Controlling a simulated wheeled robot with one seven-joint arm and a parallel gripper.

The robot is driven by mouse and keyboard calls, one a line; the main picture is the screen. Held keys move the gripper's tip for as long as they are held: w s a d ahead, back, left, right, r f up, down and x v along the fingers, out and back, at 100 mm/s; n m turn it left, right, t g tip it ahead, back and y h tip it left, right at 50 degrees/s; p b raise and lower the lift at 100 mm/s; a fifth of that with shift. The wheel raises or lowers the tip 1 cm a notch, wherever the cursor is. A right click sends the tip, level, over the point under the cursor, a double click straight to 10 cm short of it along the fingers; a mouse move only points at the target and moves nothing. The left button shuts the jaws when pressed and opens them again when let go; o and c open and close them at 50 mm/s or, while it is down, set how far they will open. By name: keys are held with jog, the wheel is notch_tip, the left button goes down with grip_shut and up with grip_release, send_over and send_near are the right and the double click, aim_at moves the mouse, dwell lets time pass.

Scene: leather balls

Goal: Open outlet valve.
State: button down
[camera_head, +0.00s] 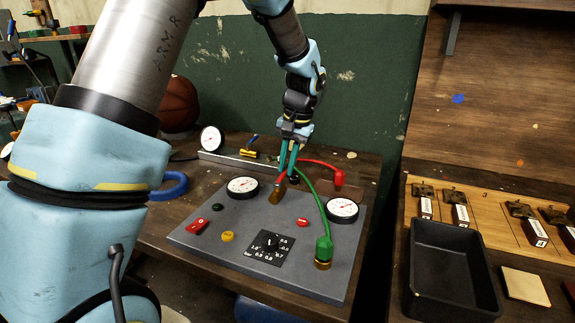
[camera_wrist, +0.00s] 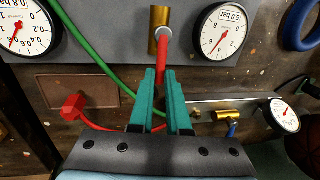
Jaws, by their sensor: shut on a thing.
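A brass valve (camera_head: 248,153) with a blue lever (camera_head: 253,140) sits on the grey rail behind the panel. In the wrist view the brass valve (camera_wrist: 229,115) lies to the right of my fingers, its blue lever (camera_wrist: 232,130) turned away from the rail. I cannot tell whether it is open or shut. My gripper (camera_head: 285,176) is at the back edge of the panel, left of and apart from nothing blue. In the wrist view its teal fingers (camera_wrist: 161,72) are shut on the red hose end (camera_wrist: 162,58), at a brass fitting (camera_wrist: 159,20).
The grey panel (camera_head: 215,240) carries gauges, buttons and a dial (camera_head: 269,243). A green hose (camera_head: 315,193) arches to a front brass fitting. The red hose's other end (camera_head: 340,178) lies right of my gripper. A black tray (camera_head: 450,250) stands at right.

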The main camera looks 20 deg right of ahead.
jog(key=c, duration=0.9)
grip_release()
jog(key=shift+r, duration=0.1)
jog(key=r, duration=0.3)
jog(key=s+d+r+b, duration=0.1)
jog(key=r, duration=0.6)
jog(key=shift+s+d+r+b, duration=0.2)
jog(key=shift+d+b, duration=0.05)
jog(key=shift+b, duration=0.15)
jog(key=shift+a, duration=0.1)
jog(key=a+f+n, duration=0.1)
jog(key=a+f, duration=0.1)
jog(key=a, duration=0.6)
jog(key=a+f+n, duration=0.2)
jog(key=a+f, duration=0.1)
jog(key=a, duration=0.4)
jog(key=s+a+f+n, duration=0.1)
jog(key=s+a+f, duration=0.1)
jog(key=a, duration=0.3)
jog(key=s+a+f+n+h, duration=0.1)
jog(key=s+a+f, duration=0.1)
jog(key=a, duration=0.4)
jog(key=s+a+f+n, duration=0.2)
jog(key=s+a, duration=0.2)
jog(key=a, duration=0.1)
jog(key=shift+s+a+h, duration=0.3)
jog(key=shift+a+h, duration=0.05)
jog(key=shift+h, duration=0.05)
